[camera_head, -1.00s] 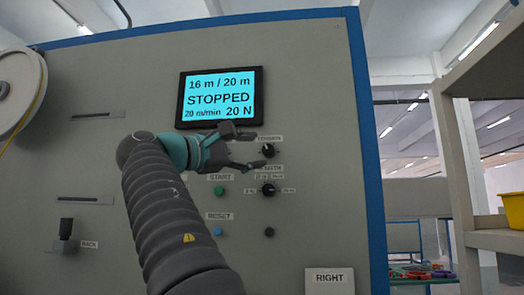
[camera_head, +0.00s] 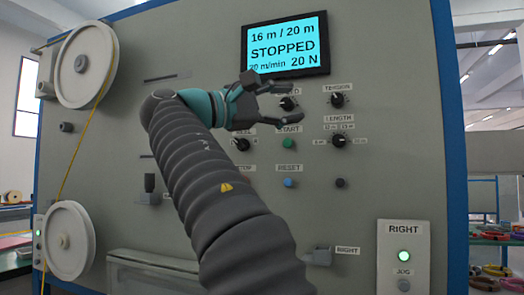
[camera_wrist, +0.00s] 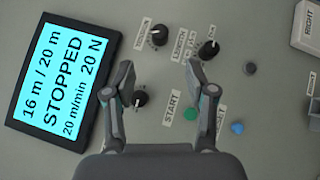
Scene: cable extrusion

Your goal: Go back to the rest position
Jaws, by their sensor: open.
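My gripper (camera_head: 286,102) is open and empty in front of the machine's grey panel (camera_head: 390,80). In the head view its two fingers point right, around the picture of the speed knob (camera_head: 288,104) and left of the tension knob (camera_head: 337,99). In the wrist view the gripper (camera_wrist: 158,68) has its fingers spread, with nothing between them but panel behind. I see no contact with the panel, though the exact gap cannot be told. The screen (camera_head: 286,45) reads 16 m / 20 m, STOPPED, 20 m/min, 20 N.
The green start button (camera_head: 289,144), blue reset button (camera_head: 289,183) and length knob (camera_head: 338,140) are near the arm. Two white reels (camera_head: 86,65) with a yellow cable are on the left. A RIGHT box (camera_head: 404,256) with a lit green light protrudes at lower right.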

